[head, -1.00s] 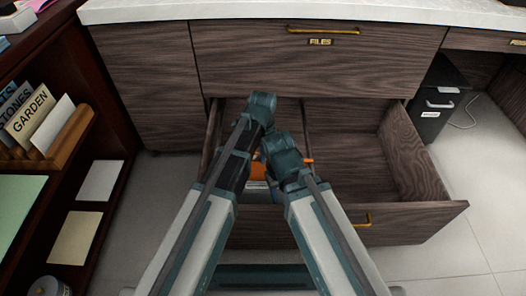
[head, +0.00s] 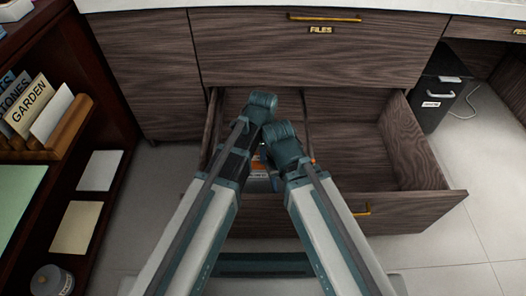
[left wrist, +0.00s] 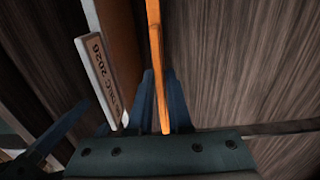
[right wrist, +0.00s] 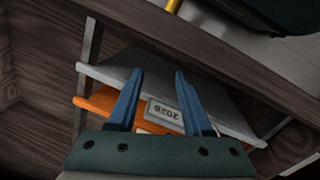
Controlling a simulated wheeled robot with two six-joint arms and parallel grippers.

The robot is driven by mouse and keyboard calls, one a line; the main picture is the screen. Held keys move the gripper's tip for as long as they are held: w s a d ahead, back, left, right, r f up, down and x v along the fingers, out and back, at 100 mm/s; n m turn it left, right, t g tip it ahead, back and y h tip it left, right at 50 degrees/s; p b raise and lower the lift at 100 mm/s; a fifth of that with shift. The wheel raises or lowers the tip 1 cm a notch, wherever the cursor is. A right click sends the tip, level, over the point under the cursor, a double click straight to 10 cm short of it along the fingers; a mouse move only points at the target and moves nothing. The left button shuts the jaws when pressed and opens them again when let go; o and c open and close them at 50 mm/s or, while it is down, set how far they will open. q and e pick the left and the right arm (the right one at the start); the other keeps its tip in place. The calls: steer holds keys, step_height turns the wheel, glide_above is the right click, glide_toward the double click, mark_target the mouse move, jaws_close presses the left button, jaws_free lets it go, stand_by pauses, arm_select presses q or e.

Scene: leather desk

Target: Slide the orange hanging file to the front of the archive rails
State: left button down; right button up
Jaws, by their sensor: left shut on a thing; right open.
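The orange hanging file (left wrist: 155,60) stands edge-on between the fingers of my left gripper (left wrist: 160,95), which is shut on it. In the right wrist view its orange edge (right wrist: 95,100) shows beside a grey panel (right wrist: 130,68) and a label reading 2026 (right wrist: 165,112). My right gripper (right wrist: 160,95) is open above these files, its fingers apart. In the head view my arms hide most of the file; only a bit of orange (head: 258,165) shows. The rails are mostly hidden there.
The open drawer (head: 400,212) has an empty right compartment (head: 345,150). A pale labelled divider (left wrist: 98,75) stands left of the orange file. The closed FILES drawer (head: 320,55) is above. A shelf unit (head: 110,125) stands left, a black cabinet (head: 437,100) right.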

arm_select(q)
steer(key=shift+s, duration=0.45)
steer(key=c, duration=0.8)
jaws_free()
steer(key=shift+o, duration=0.2)
arm_select(e)
steer(key=shift+w, duration=0.1)
arm_select(q)
steer(key=shift+d+r, duration=0.1)
steer(key=shift+r, duration=0.05)
arm_select(e)
steer(key=shift+r, duration=0.15)
